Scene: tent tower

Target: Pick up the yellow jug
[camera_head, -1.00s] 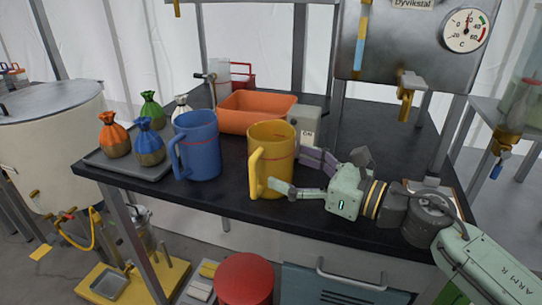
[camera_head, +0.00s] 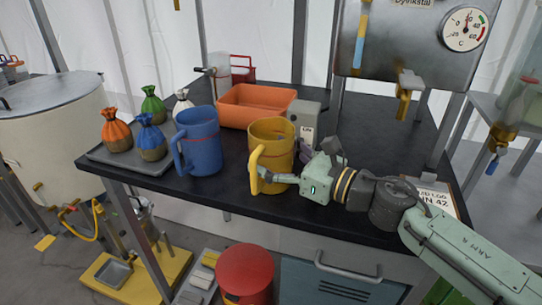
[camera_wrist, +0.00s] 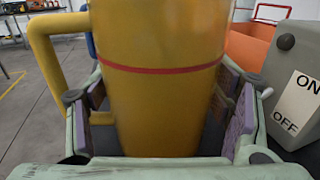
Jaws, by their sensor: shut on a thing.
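The yellow jug (camera_head: 272,153) stands upright on the dark bench top, its handle to the left, with a thin red band around it. My gripper (camera_head: 280,172) reaches it from the right in the head view, low on its body. In the wrist view the jug (camera_wrist: 165,75) fills the middle, between the two padded fingers of my gripper (camera_wrist: 165,115). The fingers are shut on its sides. The jug's base is partly hidden, and I cannot see a gap under it.
A blue jug (camera_head: 198,142) stands just left of the yellow one. An orange tray (camera_head: 256,120) and a grey ON/OFF switch box (camera_head: 305,120) sit behind. Several tied sacks stand on a grey tray (camera_head: 104,158) at left. The bench's right rear (camera_head: 375,140) is clear.

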